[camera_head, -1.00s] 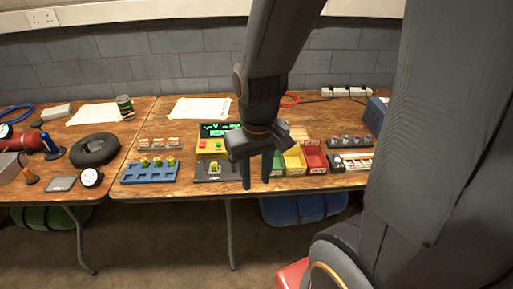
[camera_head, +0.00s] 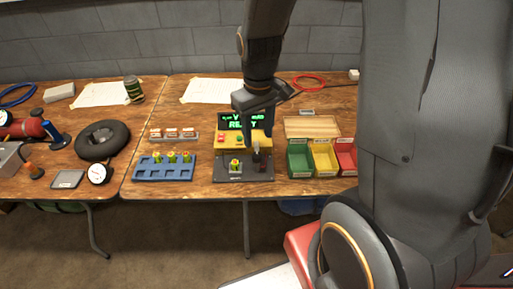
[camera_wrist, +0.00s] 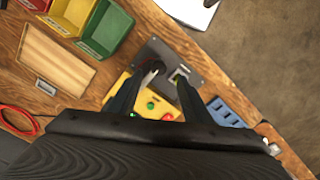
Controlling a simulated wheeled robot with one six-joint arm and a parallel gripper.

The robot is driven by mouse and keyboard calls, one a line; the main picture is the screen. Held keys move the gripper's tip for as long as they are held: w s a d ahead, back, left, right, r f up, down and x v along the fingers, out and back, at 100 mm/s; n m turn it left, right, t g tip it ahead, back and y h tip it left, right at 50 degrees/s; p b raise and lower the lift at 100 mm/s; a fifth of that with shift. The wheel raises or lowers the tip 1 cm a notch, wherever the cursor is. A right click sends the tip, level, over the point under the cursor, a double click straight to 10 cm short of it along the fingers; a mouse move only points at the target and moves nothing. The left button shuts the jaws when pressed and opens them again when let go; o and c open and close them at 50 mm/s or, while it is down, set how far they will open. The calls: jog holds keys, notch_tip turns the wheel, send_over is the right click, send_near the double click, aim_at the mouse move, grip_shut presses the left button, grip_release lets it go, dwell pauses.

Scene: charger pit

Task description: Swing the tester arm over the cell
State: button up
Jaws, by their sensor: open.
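The tester has a yellow box (camera_head: 262,139) with red and green buttons, a dark base plate (camera_head: 230,176) and a green-lit screen (camera_head: 230,121) whose text is partly covered. A yellow-green cell (camera_head: 236,164) stands upright on the base plate. The tester arm (camera_head: 256,151), a small dark upright piece with a lighter part, is right of the cell in the head view, not over it. My gripper (camera_wrist: 158,78) is open above the tester. In the wrist view its fingers straddle the area of the tester arm (camera_wrist: 150,76); I cannot tell whether they touch it.
A blue rack (camera_head: 150,174) with a few cells stands left of the tester. Green (camera_head: 299,160), yellow (camera_head: 324,158) and red (camera_head: 346,157) bins and a wooden board (camera_head: 311,126) are to the right. A black ring (camera_head: 103,140) and a gauge (camera_head: 98,174) lie further left.

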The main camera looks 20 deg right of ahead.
aim_at(257, 155)
jog(key=shift+w+f, duration=0.4)
jog(key=shift+f, duration=0.1)
jog(key=shift+f+p, duration=0.55)
jog(key=shift+f, duration=3.1)
grip_shut()
